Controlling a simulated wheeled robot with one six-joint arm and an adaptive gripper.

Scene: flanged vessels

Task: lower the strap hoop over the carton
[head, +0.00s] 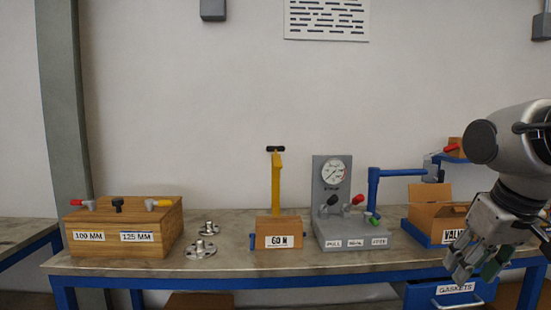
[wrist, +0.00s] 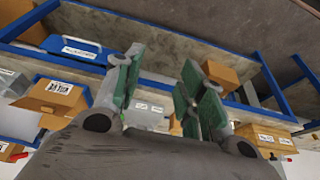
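An open brown carton (head: 436,212) with raised flaps and a partly hidden label reading "VALV" stands on a blue tray at the right of the bench. What seems to be the same carton (wrist: 52,97) shows at the left of the wrist view. I cannot make out a strap hoop in either view.
A pressure gauge stand (head: 333,185), a yellow-handled tool on a "60 N" block (head: 279,240), metal flanges (head: 201,249) and a wooden box (head: 124,222) stand leftward. A blue "GASKETS" drawer (head: 420,294) sits below.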

